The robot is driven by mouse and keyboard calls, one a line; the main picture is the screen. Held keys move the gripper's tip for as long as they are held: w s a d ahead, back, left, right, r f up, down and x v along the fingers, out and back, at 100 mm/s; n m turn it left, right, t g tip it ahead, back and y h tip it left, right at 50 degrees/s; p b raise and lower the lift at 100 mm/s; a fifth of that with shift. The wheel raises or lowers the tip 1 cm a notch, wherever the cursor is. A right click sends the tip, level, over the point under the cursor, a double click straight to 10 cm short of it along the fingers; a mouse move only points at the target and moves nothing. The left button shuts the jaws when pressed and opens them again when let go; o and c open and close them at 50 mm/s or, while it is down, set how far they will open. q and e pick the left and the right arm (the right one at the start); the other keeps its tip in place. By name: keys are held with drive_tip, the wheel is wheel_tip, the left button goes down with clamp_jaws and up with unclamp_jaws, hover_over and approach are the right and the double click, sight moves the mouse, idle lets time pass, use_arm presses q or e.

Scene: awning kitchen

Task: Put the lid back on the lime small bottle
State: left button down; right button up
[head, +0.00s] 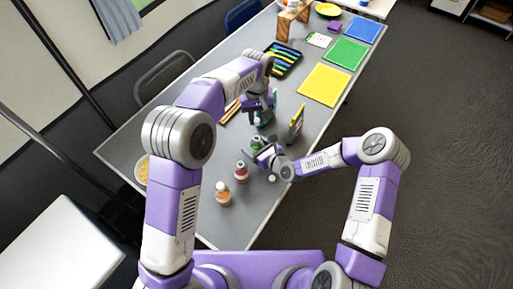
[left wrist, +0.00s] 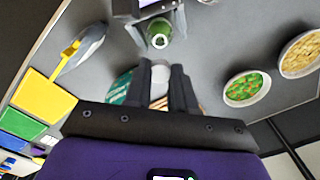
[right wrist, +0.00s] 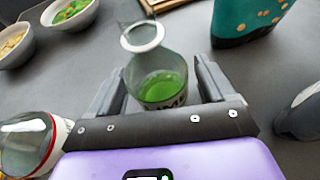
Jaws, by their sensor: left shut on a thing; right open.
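The lime small bottle (right wrist: 163,85) stands upright with green contents and an open white-rimmed top. It also shows in the head view (head: 256,143) and the left wrist view (left wrist: 159,34). My right gripper (right wrist: 160,75) has its fingers on either side of the bottle, open, with a gap visible. My left gripper (left wrist: 165,68) is beyond the bottle in the head view (head: 262,112), above the table.
A teal patterned bag (right wrist: 250,20) stands beyond the bottle. A red-labelled bottle (head: 241,171) and an orange one (head: 222,193) stand nearer. Bowls (left wrist: 247,88) sit at the table's left side. A yellow mat (head: 323,85) lies farther back.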

drive_tip(key=c, duration=1.5)
use_arm(q)
drive_tip(key=shift+f, duration=2.5)
drive_tip(key=shift+s+f, duration=0.1)
drive_tip(key=shift+f, duration=0.8)
drive_tip(key=shift+f, duration=0.55)
use_arm(e)
clamp_jaws()
